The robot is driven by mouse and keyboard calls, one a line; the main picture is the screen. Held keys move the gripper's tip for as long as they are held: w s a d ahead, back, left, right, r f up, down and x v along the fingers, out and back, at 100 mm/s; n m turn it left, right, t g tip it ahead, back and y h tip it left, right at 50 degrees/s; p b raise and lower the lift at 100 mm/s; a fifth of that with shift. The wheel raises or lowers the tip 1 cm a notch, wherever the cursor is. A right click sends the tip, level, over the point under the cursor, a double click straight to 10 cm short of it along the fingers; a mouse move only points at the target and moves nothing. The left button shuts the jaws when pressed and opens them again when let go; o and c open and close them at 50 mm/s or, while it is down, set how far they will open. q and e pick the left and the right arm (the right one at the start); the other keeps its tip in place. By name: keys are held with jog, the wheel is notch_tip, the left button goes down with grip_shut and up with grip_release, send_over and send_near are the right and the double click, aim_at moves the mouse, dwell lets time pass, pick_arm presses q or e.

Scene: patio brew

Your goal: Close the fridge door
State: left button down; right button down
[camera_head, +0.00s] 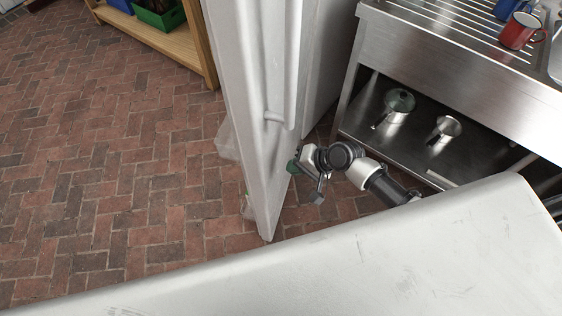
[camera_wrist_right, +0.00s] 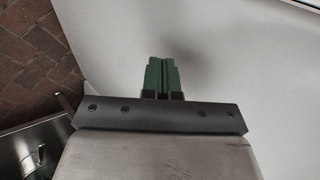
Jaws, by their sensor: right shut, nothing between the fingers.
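The white fridge door (camera_head: 245,95) stands open in the head view, seen nearly edge-on. Its long vertical handle (camera_head: 283,70) is on the right-hand face, and clear bins (camera_head: 228,140) show on its left side. My right gripper (camera_head: 292,168) is at the right-hand face, low down and below the handle. Its green fingers are together and empty in the right wrist view (camera_wrist_right: 163,70), with a plain white surface (camera_wrist_right: 220,50) filling the view behind them. I cannot tell whether the fingertips touch the door. My left gripper is not in view.
A steel sink unit (camera_head: 450,60) with a lower shelf holding pots (camera_head: 398,104) stands at the right. A wooden shelf (camera_head: 165,40) is at the back left. Brick floor (camera_head: 110,170) left of the door is clear. A scuffed white surface (camera_head: 400,260) fills the foreground.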

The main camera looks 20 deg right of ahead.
aim_at(272, 165)
jog(key=shift+w+a, duration=0.5)
jog(key=shift+a, duration=0.35)
jog(key=shift+w+a, duration=0.5)
jog(key=shift+a, duration=0.3)
jog(key=shift+a+r+p, duration=0.1)
jog(key=shift+p, duration=0.25)
